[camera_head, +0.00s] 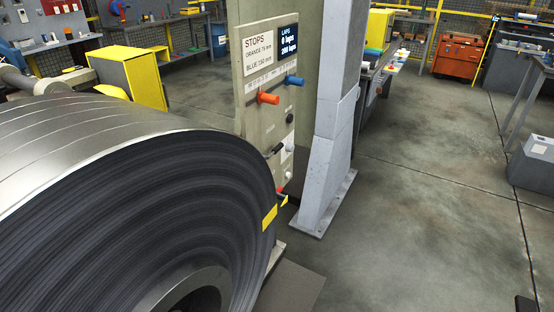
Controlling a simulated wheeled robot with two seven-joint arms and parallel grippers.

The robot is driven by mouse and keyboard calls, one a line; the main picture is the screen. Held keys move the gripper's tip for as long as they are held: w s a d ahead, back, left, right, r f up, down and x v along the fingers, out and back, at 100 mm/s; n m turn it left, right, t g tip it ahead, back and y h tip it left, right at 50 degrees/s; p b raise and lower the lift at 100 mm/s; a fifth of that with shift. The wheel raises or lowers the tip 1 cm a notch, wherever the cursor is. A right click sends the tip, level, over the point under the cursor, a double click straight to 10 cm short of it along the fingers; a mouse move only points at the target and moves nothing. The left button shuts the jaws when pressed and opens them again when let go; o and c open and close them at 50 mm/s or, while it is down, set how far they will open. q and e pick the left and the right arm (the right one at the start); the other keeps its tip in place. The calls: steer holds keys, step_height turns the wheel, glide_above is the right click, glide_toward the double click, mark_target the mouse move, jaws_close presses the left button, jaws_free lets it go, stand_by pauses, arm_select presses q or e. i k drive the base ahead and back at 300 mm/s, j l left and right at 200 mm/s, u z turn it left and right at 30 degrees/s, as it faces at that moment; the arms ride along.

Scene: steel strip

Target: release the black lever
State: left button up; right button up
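A beige upright panel (251,115) stands behind the big steel coil (120,205). A small black lever (277,149) sticks out low on the panel, just above the coil's right edge, and looks tilted. It is too small to tell its exact position or whether anything catches it. An orange stop (268,98) and a blue stop (295,80) sit higher on the panel, below a white sign (258,51) and a dark laps display (288,41). Neither gripper is in view.
The coil fills the lower left and hides the panel's base. A grey column (332,140) stands just right of the panel. A yellow cabinet (131,76) is behind the coil. The floor (430,200) to the right is mostly clear, with a grey box (533,163) at the edge.

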mark_target(277, 148)
steer(key=i+l+u, duration=0.1)
steer(key=i+l, duration=0.95)
steer(key=i+l+u, duration=0.15)
steer(key=i+l, duration=0.35)
steer(key=i+l+u, duration=0.1)
steer(key=i+l, duration=0.4)
steer(key=l, duration=0.25)
